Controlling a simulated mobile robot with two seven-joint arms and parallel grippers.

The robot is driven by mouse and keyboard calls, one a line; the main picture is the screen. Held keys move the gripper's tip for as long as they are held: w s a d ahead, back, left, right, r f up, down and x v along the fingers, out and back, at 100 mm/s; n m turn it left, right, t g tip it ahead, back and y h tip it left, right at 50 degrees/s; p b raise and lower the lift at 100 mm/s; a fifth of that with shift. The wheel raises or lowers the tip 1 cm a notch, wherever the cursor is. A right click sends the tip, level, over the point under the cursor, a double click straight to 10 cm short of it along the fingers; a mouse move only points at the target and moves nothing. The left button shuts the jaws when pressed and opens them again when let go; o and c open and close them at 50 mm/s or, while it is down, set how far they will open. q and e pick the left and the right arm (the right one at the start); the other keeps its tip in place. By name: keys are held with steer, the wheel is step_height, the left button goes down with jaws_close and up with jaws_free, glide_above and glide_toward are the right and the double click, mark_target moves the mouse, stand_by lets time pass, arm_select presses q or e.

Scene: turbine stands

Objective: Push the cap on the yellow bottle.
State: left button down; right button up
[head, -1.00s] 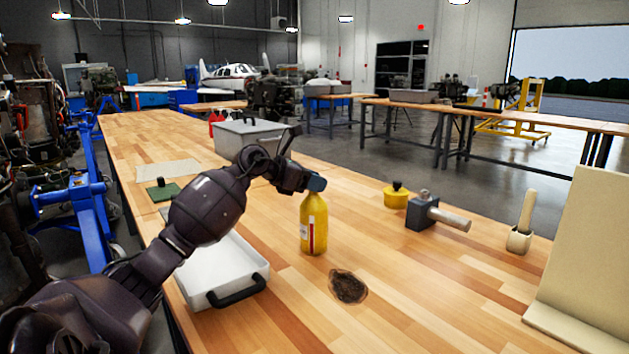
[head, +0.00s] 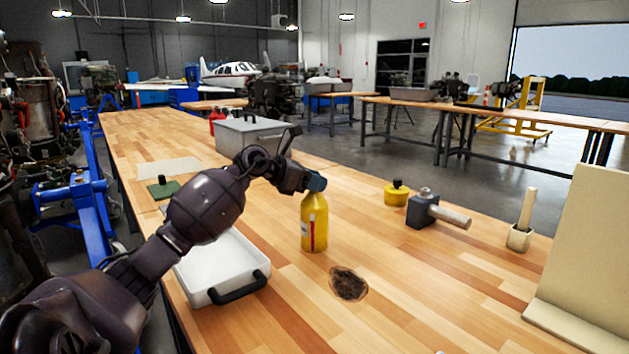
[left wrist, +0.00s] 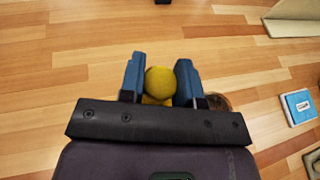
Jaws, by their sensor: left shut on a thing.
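The yellow bottle (head: 314,225) stands upright on the wooden bench, with a white and red label on its side. My left gripper (head: 316,182) is right at its top, and its blue fingers cover the bottle's mouth. In the left wrist view my left gripper (left wrist: 160,80) has one blue finger on each side of a round yellow cap (left wrist: 160,77), shut on it. A bit of yellow shows just below the cap. Whether the cap is seated on the neck is hidden by the fingers. My right gripper is not in view.
A dark stain (head: 348,283) lies in front of the bottle. A white tray (head: 225,265) is at left under my arm. A yellow can (head: 396,194), a hammer (head: 437,212) and a pot with a handle (head: 520,237) stand at right. A grey box (head: 248,137) is behind.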

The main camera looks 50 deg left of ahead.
arm_select(q)
steer(key=shift+f, duration=0.65)
steer(key=c, duration=1.3)
jaws_free()
steer(key=shift+f, duration=0.1)
steer(key=o, duration=0.5)
steer(key=shift+w+a, duration=0.1)
steer(key=shift+w, duration=0.05)
steer(key=shift+o, duration=0.2)
steer(key=shift+r, duration=0.25)
steer(key=shift+o, duration=0.9)
steer(key=shift+r, duration=0.1)
